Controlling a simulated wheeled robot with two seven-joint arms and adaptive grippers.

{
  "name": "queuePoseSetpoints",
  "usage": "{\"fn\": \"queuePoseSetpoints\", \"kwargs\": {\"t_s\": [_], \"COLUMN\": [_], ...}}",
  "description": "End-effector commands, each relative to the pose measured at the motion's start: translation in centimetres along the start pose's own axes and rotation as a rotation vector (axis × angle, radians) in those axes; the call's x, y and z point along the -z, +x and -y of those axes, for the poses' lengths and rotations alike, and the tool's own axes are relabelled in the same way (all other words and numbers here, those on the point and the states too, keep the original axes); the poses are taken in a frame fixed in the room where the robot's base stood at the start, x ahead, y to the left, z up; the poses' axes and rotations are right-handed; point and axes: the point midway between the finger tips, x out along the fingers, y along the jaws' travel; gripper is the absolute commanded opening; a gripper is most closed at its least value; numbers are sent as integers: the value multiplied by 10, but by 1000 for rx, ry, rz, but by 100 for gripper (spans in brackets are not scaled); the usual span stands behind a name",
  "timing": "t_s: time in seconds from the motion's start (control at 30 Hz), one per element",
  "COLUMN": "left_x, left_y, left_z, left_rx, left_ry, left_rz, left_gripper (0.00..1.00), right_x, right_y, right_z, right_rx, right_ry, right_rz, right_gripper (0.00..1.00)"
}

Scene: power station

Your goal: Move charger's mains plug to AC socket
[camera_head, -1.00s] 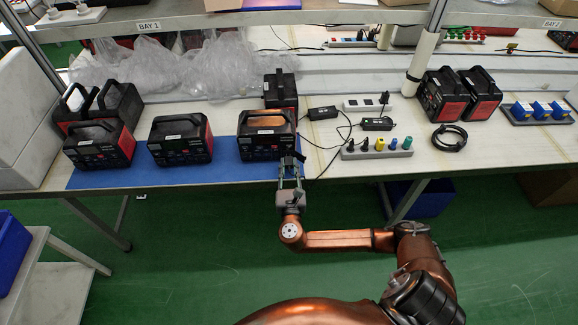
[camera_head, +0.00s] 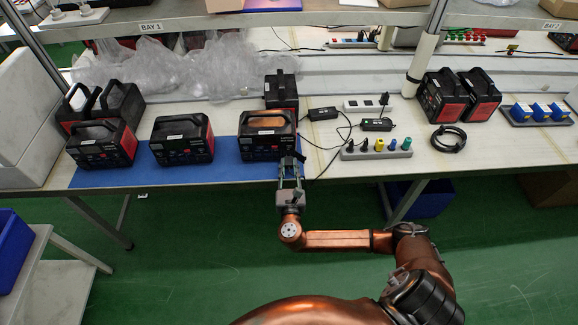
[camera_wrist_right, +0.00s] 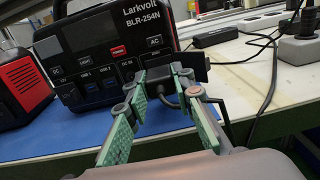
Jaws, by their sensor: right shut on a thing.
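The black power station (camera_head: 262,152) with a copper-toned top and red side stands on the blue mat's right end. In the right wrist view its front (camera_wrist_right: 100,45) shows the "AC" label. My right gripper (camera_head: 291,165) is at its lower right front, its fingers shut on a dark plug (camera_wrist_right: 165,86) just below that label. A dark cable loops from the plug. I cannot tell whether the plug's pins are in the socket, as the fingers hide them. Two black charger bricks (camera_head: 322,113) (camera_head: 377,124) lie to the right with cables. My left gripper is out of view.
A grey socket strip (camera_head: 374,153) with several plugs lies right of the gripper, near the bench edge. Another power station (camera_head: 182,141) stands left on the mat (camera_head: 130,178). A coiled black cable (camera_head: 449,138) lies further right. A shelf overhangs the back.

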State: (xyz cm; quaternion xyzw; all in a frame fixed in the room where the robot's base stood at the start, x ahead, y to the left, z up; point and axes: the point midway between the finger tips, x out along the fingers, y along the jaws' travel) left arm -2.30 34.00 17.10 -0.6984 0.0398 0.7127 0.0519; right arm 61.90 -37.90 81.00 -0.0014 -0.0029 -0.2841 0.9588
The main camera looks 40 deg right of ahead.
Motion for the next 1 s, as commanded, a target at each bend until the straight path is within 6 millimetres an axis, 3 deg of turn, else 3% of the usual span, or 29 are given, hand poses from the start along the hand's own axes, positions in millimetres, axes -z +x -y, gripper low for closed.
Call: {"fn": "queuePoseSetpoints", "kwargs": {"t_s": [1.0], "left_x": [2], "left_y": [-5], "left_z": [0], "left_rx": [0], "left_ry": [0], "left_rz": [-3], "left_gripper": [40], "right_x": [0], "right_y": [12], "right_z": [0], "right_rx": [0], "right_ry": [0], "right_rz": [0], "right_gripper": [0]}}
